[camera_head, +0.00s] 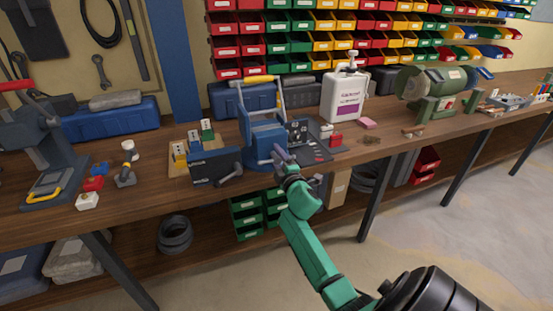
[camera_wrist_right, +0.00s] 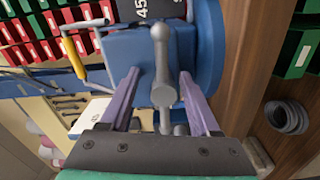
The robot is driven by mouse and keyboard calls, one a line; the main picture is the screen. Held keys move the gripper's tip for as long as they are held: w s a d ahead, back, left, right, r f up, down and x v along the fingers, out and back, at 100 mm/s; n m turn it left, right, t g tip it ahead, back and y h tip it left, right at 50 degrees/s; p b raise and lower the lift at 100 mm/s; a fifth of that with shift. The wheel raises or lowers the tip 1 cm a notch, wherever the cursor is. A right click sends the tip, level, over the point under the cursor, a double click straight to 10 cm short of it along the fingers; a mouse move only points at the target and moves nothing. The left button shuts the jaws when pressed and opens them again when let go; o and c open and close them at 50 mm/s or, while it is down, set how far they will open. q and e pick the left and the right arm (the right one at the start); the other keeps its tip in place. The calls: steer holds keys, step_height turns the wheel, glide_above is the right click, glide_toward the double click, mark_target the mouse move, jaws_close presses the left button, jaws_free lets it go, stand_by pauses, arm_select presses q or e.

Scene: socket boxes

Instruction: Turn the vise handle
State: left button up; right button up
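A blue vise (camera_head: 264,140) stands at the front edge of the workbench, near the middle of the head view. In the right wrist view its blue body (camera_wrist_right: 135,45) fills the upper middle. The grey vise handle (camera_wrist_right: 160,75), a bar with a ball end, runs between the two purple fingers of my right gripper (camera_wrist_right: 160,108). The fingers are apart, one on each side of the bar, with gaps visible. In the head view my right gripper (camera_head: 283,160) is just in front of the vise, and the handle is hard to make out. My left gripper is not in view.
A dark box with small blocks (camera_head: 215,168) stands left of the vise. A white pump bottle (camera_head: 344,95) and a green bench grinder (camera_head: 437,90) stand to the right. Green drawers (camera_head: 248,213) sit below the bench. The floor in front is clear.

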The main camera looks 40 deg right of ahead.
steer(key=shift+s+f, duration=0.1)
steer(key=shift+f, duration=0.05)
steer(key=shift+s+a, duration=0.15)
steer(key=shift+s, duration=0.1)
steer(key=v, duration=1.4)
steer(key=shift+b, duration=0.4)
